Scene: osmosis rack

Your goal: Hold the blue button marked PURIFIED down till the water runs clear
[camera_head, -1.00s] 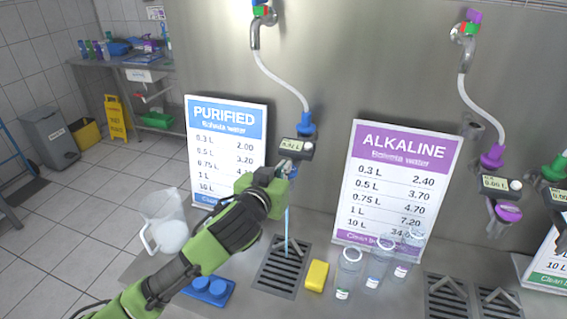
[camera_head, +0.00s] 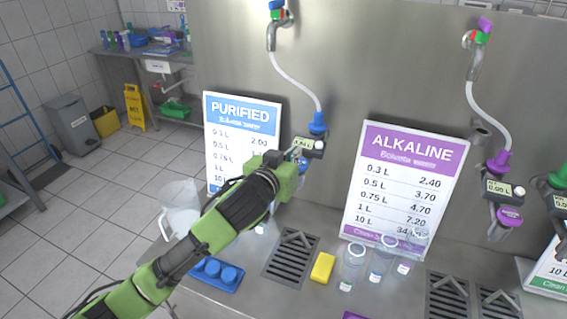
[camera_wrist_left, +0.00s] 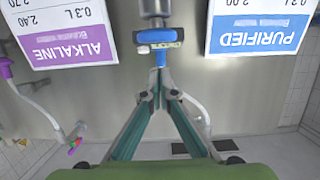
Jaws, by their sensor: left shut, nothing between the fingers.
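The PURIFIED dispenser (camera_head: 303,143) hangs on a white hose, with a blue connector (camera_head: 318,122) above its small display. My left gripper (camera_head: 298,160) is at the dispenser's underside in the head view and hides its lower part, so the blue button is not clearly seen. In the left wrist view, which is upside down, the gripper's fingers (camera_wrist_left: 159,84) meet in a closed V with nothing between them. Their tips lie close to the dispenser's blue part (camera_wrist_left: 159,56); contact cannot be told. No water stream shows below the dispenser. My right gripper is not in view.
The PURIFIED sign (camera_head: 240,112) stands behind the gripper and the ALKALINE sign (camera_head: 408,165) to its right.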

